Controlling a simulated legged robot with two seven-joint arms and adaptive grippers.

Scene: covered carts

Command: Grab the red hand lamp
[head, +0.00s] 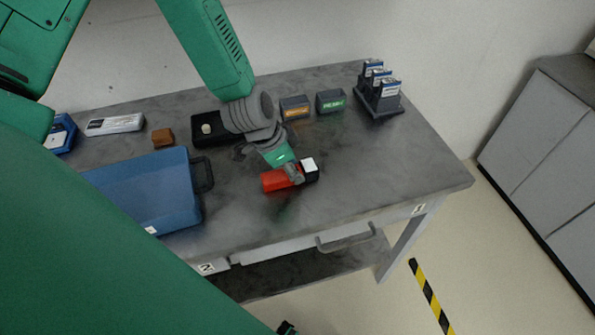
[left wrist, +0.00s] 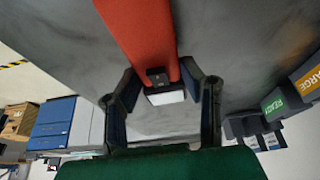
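The red hand lamp (head: 272,181) lies on the grey cart top near its front edge. Its black and white end (head: 310,168) points right. My left gripper (head: 293,172) is low over the lamp, near that end, and hides part of it. In the left wrist view the red body (left wrist: 143,35) runs between my left gripper's two fingers (left wrist: 160,75). The fingers are spread, one on each side, with gaps visible beside the lamp's white end (left wrist: 165,97). Whether a fingertip touches the lamp is unclear. My right gripper cannot be made out.
A blue bin (head: 150,195) stands left of the lamp. Behind are a black tray (head: 205,140), a brown block (head: 162,137), two dark labelled boxes (head: 331,100) and a dark rack (head: 381,105) holding several units. The cart top right of the lamp is clear.

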